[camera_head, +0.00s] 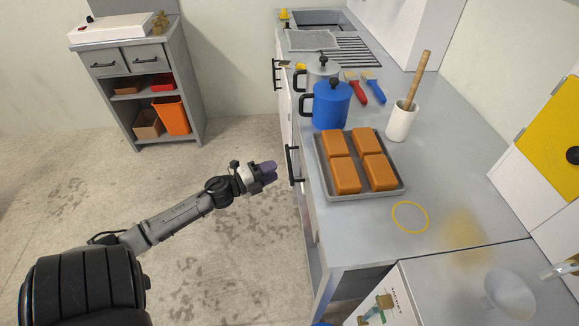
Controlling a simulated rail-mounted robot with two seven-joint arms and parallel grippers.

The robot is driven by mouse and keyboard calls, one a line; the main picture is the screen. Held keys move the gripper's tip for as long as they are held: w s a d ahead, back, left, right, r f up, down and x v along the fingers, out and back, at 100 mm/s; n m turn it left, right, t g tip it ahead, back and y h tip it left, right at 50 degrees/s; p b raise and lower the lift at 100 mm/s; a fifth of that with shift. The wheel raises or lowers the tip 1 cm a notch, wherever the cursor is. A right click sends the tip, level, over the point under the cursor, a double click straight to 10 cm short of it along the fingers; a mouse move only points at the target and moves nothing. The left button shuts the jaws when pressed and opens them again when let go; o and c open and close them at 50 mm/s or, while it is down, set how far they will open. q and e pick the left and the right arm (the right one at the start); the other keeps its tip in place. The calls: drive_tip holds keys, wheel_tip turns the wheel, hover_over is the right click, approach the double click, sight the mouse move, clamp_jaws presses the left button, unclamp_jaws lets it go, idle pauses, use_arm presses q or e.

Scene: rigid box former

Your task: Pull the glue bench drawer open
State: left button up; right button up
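The glue bench (345,235) is a long grey counter running from front to back right of centre. A black bar handle (291,165) is on its left-facing front, below the tray; the drawer face behind it is seen at a steep angle and looks flush with the front. My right gripper is not in view.
On the bench stand a tray (361,194) of brown blocks, a blue pot (331,106), a grey pot (322,73), brushes (373,87) and a white crock (401,123). Another handle (276,75) is farther back. A grey cabinet (127,62) stands back left. The floor between is clear.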

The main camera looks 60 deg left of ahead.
sight(301, 159)
use_arm(q)
drive_tip(key=shift+w+d+b, duration=0.1)
drive_tip(key=shift+w+b, duration=0.7)
drive_tip(key=shift+w, duration=2.6)
clamp_jaws()
